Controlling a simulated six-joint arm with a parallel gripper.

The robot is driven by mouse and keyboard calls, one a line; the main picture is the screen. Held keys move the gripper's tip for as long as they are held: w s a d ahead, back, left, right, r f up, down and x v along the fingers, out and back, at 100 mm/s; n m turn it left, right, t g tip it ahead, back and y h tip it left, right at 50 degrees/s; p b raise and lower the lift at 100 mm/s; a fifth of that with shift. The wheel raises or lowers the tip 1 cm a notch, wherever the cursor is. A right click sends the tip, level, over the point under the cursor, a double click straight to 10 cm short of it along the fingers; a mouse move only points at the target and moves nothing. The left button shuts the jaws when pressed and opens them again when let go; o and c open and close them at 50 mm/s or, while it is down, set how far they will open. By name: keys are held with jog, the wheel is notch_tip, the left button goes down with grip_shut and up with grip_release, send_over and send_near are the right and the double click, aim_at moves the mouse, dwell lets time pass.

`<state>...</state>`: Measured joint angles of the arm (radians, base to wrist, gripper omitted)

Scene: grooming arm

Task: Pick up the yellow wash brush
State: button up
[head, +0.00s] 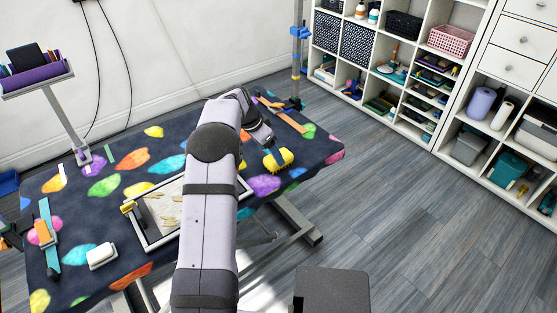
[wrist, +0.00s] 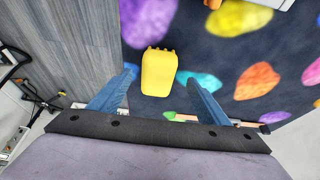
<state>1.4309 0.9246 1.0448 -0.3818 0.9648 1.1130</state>
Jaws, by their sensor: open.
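The yellow wash brush (head: 284,159) lies on the dark patterned grooming table near its right edge in the head view. In the wrist view, the brush (wrist: 158,72) shows as a yellow block with a bumpy top edge. My gripper (head: 268,150) is close beside and above it in the head view. In the wrist view, the two blue fingers of my gripper (wrist: 161,77) are spread, with nothing held. The brush shows between and beyond the fingertips, a little nearer the left one. I cannot tell the exact gap in height.
A framed tray (head: 148,239) with pale pieces lies partly behind my arm. A white block (head: 101,255) and an orange-and-teal tool (head: 47,232) lie at the table's left.

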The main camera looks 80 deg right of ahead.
jog(key=shift+p+x, duration=0.8)
jog(key=shift+x, duration=1.85)
jog(key=shift+s+a, duration=0.1)
jog(key=shift+a, duration=0.05)
jog(key=c, duration=1.2)
